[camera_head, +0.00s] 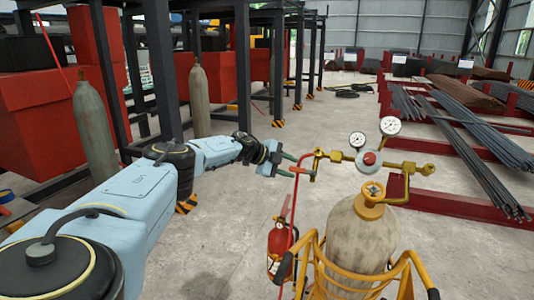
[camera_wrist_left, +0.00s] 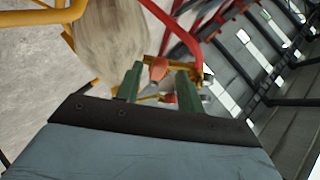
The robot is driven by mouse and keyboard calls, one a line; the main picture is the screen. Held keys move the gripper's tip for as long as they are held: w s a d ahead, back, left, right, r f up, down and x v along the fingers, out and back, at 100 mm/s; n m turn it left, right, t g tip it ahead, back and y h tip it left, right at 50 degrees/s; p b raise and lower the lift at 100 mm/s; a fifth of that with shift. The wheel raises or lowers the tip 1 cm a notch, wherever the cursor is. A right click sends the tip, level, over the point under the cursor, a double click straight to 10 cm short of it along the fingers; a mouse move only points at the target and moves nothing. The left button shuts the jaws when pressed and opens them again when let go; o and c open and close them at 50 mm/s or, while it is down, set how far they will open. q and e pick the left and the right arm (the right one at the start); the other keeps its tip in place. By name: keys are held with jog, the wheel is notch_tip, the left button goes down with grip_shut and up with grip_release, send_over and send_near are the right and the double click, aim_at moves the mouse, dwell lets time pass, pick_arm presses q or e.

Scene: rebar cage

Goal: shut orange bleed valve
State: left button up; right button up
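The gas cylinder's brass manifold carries two round gauges (camera_head: 390,126) and a regulator with a red centre (camera_head: 369,158). At its left end is a small brass fitting (camera_head: 319,155) with a small orange valve handle (camera_head: 312,174). My left gripper (camera_head: 304,166) reaches this end from the left, its green fingers spread. In the left wrist view, the orange valve handle (camera_wrist_left: 158,69) shows between the two fingertips (camera_wrist_left: 159,80), with a narrow gap seemingly on each side. The exact contact is hard to tell. My right gripper is not in view.
The grey cylinder (camera_head: 362,240) stands in a yellow cart frame (camera_head: 318,262). A red hose (camera_head: 292,205) hangs from the fitting, close to my left fingers. A red fire extinguisher (camera_head: 280,245) is below. Steel racks stand left; rebar bundles (camera_head: 475,145) lie right.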

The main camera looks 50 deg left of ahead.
pick_arm(q)
jog(key=v, duration=0.9)
jog(key=shift+s+r, duration=0.2)
jog(key=shift+s, duration=0.05)
